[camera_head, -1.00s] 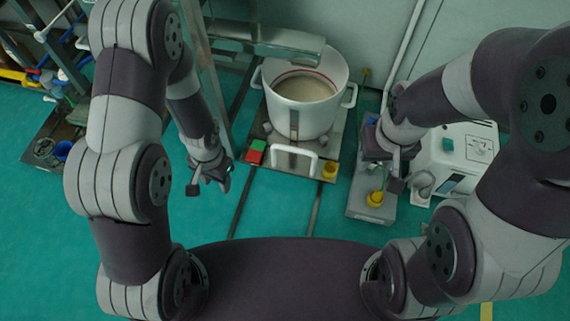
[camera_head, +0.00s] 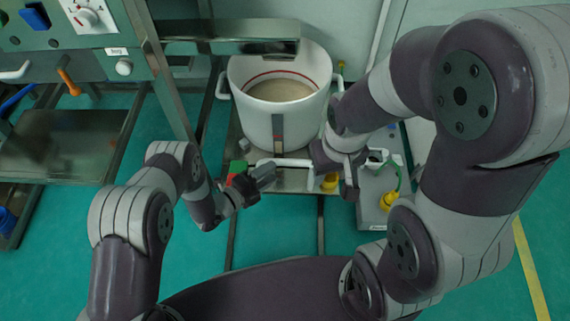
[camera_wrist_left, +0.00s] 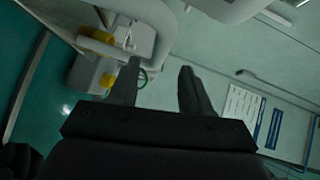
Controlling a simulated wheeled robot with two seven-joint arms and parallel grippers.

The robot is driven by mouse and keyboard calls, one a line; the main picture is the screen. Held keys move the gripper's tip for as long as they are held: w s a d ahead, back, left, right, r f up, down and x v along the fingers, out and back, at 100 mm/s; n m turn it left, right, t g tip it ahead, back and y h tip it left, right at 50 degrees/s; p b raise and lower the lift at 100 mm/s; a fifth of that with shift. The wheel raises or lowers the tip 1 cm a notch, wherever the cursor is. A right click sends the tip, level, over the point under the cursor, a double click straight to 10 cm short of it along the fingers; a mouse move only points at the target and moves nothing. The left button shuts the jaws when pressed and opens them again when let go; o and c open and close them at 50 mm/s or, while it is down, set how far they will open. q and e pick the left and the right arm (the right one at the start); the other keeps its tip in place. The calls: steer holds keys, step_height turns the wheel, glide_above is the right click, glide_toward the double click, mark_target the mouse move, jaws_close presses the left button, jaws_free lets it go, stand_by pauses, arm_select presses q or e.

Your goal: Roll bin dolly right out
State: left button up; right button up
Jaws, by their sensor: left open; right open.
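A white round bin (camera_head: 277,85) with a red line inside its rim and beige material in it stands on a metal dolly (camera_head: 292,180) set on floor rails. The dolly has a white front handle (camera_head: 296,162). My left gripper (camera_head: 266,177) is open by the left end of the handle, close to a red and green block on the dolly. In the left wrist view its two fingers (camera_wrist_left: 160,70) are apart, with a white loop (camera_wrist_left: 160,40) ahead of them. My right gripper (camera_head: 333,172) is near the handle's right end, its fingers partly hidden.
A grey box with a yellow knob (camera_head: 389,200) and green cable stands right of the dolly. A metal frame with a shelf (camera_head: 60,145) stands at left. A metal chute (camera_head: 230,47) overhangs the bin's back. The green floor in front is free.

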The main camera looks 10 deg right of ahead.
mark_target(285, 165)
arm_select(q)
steer(key=b+x, duration=0.3)
steer(key=x, duration=0.4)
steer(key=shift+f, duration=0.2)
steer(key=shift+w+d+r, duration=0.15)
steer(key=shift+w+d, duration=0.05)
steer(key=shift+d, duration=0.05)
jaws_close()
